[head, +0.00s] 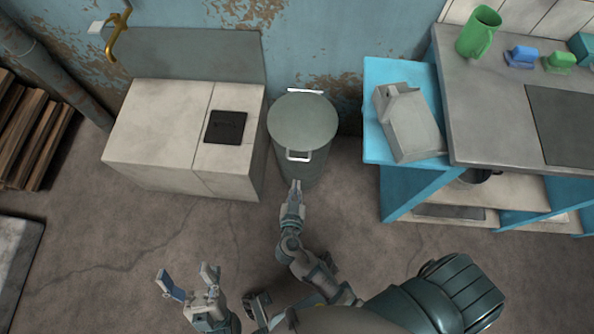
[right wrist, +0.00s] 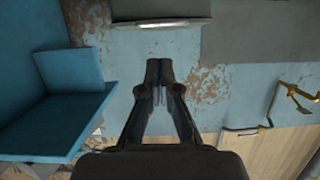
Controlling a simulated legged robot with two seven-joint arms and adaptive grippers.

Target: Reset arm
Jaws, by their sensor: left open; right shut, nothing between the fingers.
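My left gripper (head: 190,276) is open and empty over the bare floor at the lower left of the head view. My right gripper (head: 296,186) is shut and empty, in front of the lidded grey bin (head: 303,121) and just below its front handle in the picture. I cannot tell whether it touches the bin. In the right wrist view its fingertips (right wrist: 159,65) are together with nothing between them. A grey carton (head: 408,125) lies on the blue side shelf (head: 373,78), right of the bin and apart from both grippers.
A pale cabinet (head: 150,130) with a dark square plate (head: 226,127) stands left of the bin. A grey counter (head: 475,95) on the right holds a green mug (head: 478,32) and small blue and green items. Stacked wood (head: 38,135) is far left. The floor (head: 120,235) between is clear.

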